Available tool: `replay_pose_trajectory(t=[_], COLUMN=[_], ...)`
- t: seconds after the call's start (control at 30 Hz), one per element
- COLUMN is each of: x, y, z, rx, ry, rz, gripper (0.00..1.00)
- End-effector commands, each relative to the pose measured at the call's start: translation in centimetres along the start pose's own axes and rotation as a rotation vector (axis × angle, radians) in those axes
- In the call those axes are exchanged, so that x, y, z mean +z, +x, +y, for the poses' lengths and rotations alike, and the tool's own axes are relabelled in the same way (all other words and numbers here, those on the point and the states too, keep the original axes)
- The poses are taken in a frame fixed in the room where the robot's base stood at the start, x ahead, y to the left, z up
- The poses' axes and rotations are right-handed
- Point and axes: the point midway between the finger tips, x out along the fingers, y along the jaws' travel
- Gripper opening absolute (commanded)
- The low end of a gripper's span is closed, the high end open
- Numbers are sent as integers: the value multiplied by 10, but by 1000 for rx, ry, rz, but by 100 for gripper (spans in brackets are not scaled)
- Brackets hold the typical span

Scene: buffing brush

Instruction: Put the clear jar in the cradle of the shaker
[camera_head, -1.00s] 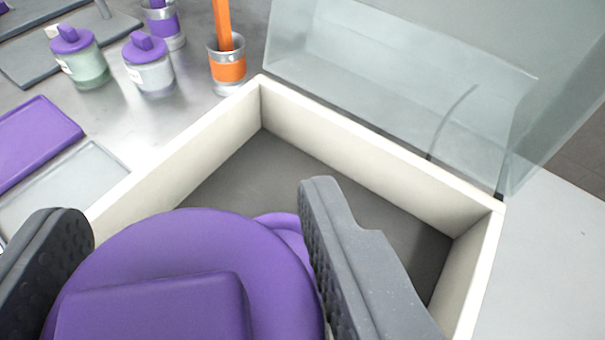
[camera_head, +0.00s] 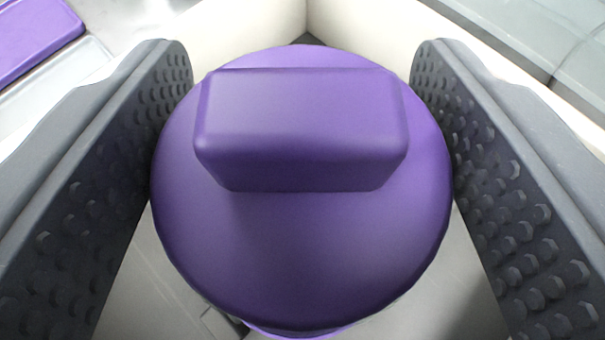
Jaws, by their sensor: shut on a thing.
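A jar with a round purple lid (camera_head: 300,240) and a raised block handle fills the middle of the view. My gripper (camera_head: 302,130) has one dark, studded finger on each side of the lid and is shut on the jar. The lid hides nearly all of the jar's body, so I cannot tell whether it is clear. A thin purple edge shows below the lid. I cannot make out the shaker's cradle.
The cream walls of an open box (camera_head: 345,18) rise behind the jar. A transparent panel (camera_head: 545,30) is at the upper right. A purple tray (camera_head: 35,35) and a pale grey tray (camera_head: 60,85) lie at the upper left.

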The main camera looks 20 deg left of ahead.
Motion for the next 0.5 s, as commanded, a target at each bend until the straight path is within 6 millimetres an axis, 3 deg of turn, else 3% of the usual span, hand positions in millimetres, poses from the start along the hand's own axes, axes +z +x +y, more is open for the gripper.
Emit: replay_pose_trajectory(t=[0.2, 0.4, 0.43, 0.5], x=[27, 28, 28, 28], y=[11, 11, 11, 11], z=[1, 1, 1, 1], rx=[1, 1, 1, 1], ry=[1, 1, 1, 1], rz=[-3, -2, -2, -2], gripper=[29, 25, 63, 79])
